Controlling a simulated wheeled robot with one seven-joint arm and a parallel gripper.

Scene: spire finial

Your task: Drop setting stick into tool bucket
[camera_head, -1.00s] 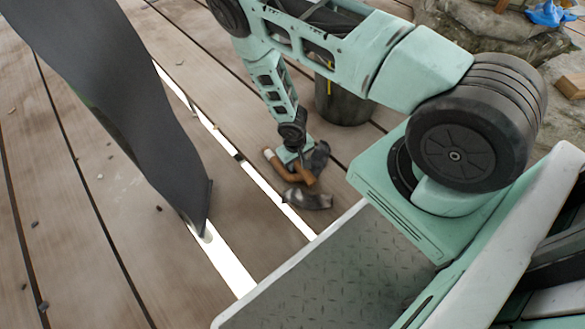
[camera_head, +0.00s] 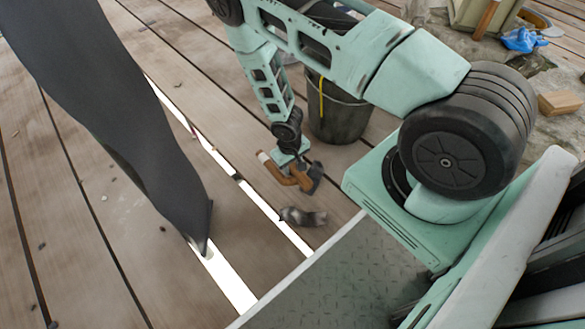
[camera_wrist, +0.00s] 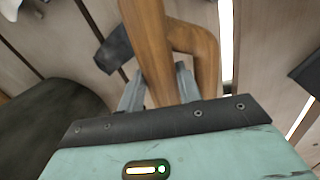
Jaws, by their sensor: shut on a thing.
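My gripper (camera_head: 292,160) is shut on the brown wooden setting stick (camera_head: 284,172), beside and in front of the tool bucket. In the wrist view the stick (camera_wrist: 150,45) stands between my fingers (camera_wrist: 158,88), with a curved wooden branch on its right. A dark piece (camera_head: 315,172) shows at the stick's right end; I cannot tell whether it is part of it. The dark tool bucket (camera_head: 338,118) with a yellow strip stands on the deck behind my gripper, its top partly covered by my arm. In the wrist view a dark rounded shape at left is probably the bucket (camera_wrist: 50,125).
A crumpled dark grey thing (camera_head: 303,217) lies on the plank deck (camera_head: 110,190) below the stick. A bright gap runs between planks. A dark tapering shape (camera_head: 130,120) crosses the left. Stone blocks, a blue cloth (camera_head: 522,40) and a tan block (camera_head: 559,103) are at upper right.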

